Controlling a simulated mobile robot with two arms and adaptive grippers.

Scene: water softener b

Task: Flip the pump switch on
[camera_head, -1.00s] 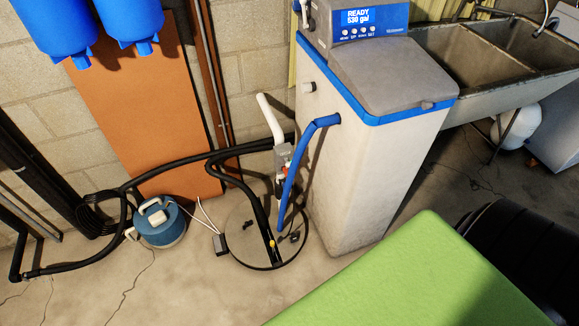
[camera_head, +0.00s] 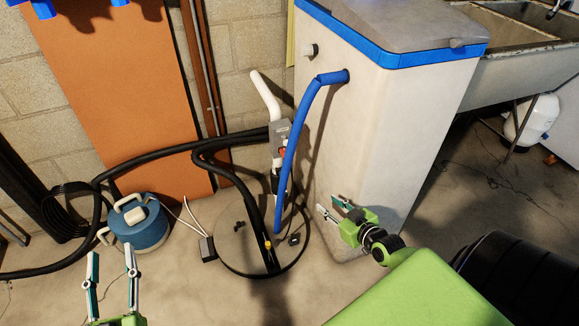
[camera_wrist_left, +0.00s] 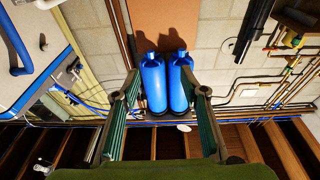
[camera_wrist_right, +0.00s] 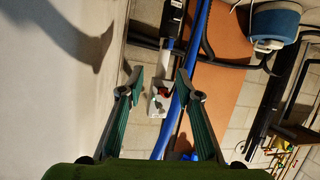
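The pump switch (camera_head: 282,151) is a red rocker on a small grey box (camera_head: 279,132) fixed to the upright pipe above the sump lid. In the right wrist view the red switch (camera_wrist_right: 164,92) shows on the pale box, between and beyond the fingertips. The blue pipe runs close beside it. My right gripper (camera_head: 333,208) is open and empty, in front of the softener cabinet, right of and apart from the switch. My left gripper (camera_head: 111,265) is open and empty at the lower left, fingers pointing up. The left wrist view shows no switch.
The softener cabinet (camera_head: 385,140) stands right of the switch. A blue pipe (camera_head: 297,150) and black hose (camera_head: 235,180) pass close to it. The round sump lid (camera_head: 240,235) lies below. A blue portable pump (camera_head: 140,225) sits left.

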